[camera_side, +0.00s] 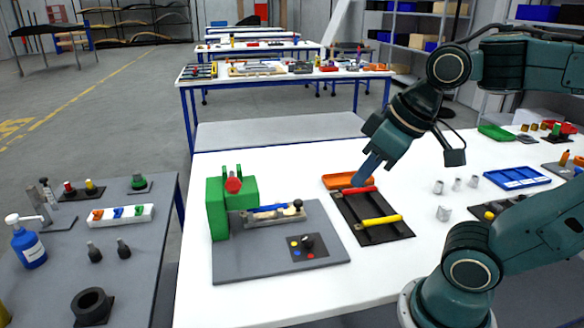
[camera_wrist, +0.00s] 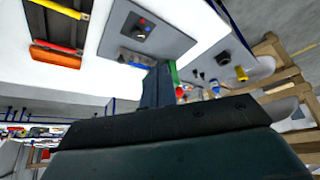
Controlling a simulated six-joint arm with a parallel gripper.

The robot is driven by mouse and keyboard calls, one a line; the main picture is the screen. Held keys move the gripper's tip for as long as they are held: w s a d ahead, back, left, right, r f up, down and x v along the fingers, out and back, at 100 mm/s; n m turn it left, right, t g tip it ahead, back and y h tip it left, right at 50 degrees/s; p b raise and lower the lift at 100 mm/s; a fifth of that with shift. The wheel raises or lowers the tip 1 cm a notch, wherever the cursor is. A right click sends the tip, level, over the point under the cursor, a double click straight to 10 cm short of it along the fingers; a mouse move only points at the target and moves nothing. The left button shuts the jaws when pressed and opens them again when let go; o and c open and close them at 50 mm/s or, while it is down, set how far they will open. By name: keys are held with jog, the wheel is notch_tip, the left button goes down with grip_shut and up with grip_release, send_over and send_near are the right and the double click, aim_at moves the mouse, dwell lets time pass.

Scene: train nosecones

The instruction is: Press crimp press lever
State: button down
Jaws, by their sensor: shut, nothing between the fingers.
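The green crimp press (camera_side: 217,208) stands upright on the left of a grey base plate (camera_side: 260,262) on the white table. A red knob (camera_side: 233,184), which looks like the lever's end, shows on the press. A blue rod (camera_side: 268,208) lies in a light fixture in front of the press. My gripper (camera_side: 362,182) is shut and empty, pointing down over the dark tray, to the right of the press and apart from it. In the wrist view my shut fingers (camera_wrist: 157,88) hide much of the press; only a green strip (camera_wrist: 174,72) shows past them.
The dark tray (camera_side: 375,232) holds a red-handled piece (camera_side: 360,190) and a yellow one (camera_side: 381,221). An orange tray (camera_side: 347,180) lies behind. A knob panel (camera_side: 309,249) sits on the base plate. Small metal cylinders (camera_side: 444,213) stand right; white table is clear between.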

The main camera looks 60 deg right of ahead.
jog(key=w+a+r+n+g+y, duration=0.1)
jog(key=w+a+r+n+g, duration=0.2)
jog(key=w+r, duration=0.7)
jog(key=n, duration=0.5)
send_over(234, 178)
jog(key=s+d, duration=0.2)
jog(key=s, duration=0.1)
jog(key=shift+w+f+g, duration=0.1)
jog(key=shift+f+g, duration=0.2)
jog(key=shift+f, duration=0.2)
jog(key=shift+a+f, duration=0.1)
jog(key=shift+f, duration=0.1)
jog(key=shift+w+a+f, duration=0.25)
jog(key=shift+w+f, duration=0.15)
jog(key=shift+f, duration=1.85)
jog(key=shift+w+a+f, duration=0.25)
jog(key=shift+w+f, duration=0.1)
jog(key=shift+f, duration=1.85)
jog(key=shift+w+a+f, duration=0.25)
jog(key=shift+w+f, duration=0.15)
jog(key=shift+f, duration=1.85)
